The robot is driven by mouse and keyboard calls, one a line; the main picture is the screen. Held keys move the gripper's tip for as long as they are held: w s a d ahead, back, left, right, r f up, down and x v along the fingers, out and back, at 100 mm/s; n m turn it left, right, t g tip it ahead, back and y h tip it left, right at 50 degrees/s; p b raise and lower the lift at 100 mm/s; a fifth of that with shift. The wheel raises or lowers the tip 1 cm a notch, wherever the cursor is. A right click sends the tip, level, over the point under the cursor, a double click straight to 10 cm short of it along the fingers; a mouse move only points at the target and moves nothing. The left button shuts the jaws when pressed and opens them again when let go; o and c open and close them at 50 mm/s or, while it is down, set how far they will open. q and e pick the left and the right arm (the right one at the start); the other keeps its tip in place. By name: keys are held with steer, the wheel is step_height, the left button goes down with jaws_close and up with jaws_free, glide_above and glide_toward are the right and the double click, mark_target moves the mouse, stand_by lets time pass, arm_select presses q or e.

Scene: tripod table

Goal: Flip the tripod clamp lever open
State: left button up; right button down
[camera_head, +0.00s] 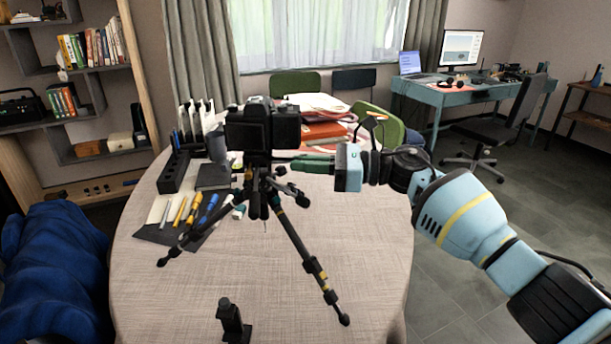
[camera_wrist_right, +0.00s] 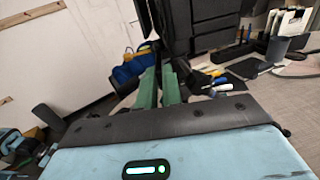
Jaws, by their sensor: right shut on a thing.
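The black tripod (camera_head: 262,190) stands on the round table (camera_head: 290,265) with its legs spread. A black camera (camera_head: 262,128) is mounted on top, and its dark body fills the top of the right wrist view (camera_wrist_right: 200,25). My right gripper (camera_head: 280,161) reaches in from the right, just below the camera at the tripod head. In the right wrist view its green fingers (camera_wrist_right: 160,75) are close together with their tips at the head. They are shut on a small part there, apparently the clamp lever, which the fingers and camera mostly hide. My left gripper is not in view.
Pens and tools (camera_head: 200,208) lie on a dark mat left of the tripod, beside a black organizer (camera_head: 178,171). A small black upright object (camera_head: 232,322) stands at the table's front. Books and papers (camera_head: 322,130) lie behind. The table's right front is clear.

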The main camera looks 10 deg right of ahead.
steer(key=shift+r, duration=0.2)
stand_by(0.4)
steer(key=c, duration=1.6)
jaws_free()
steer(key=shift+o, duration=0.2)
steer(key=shift+f, duration=0.1)
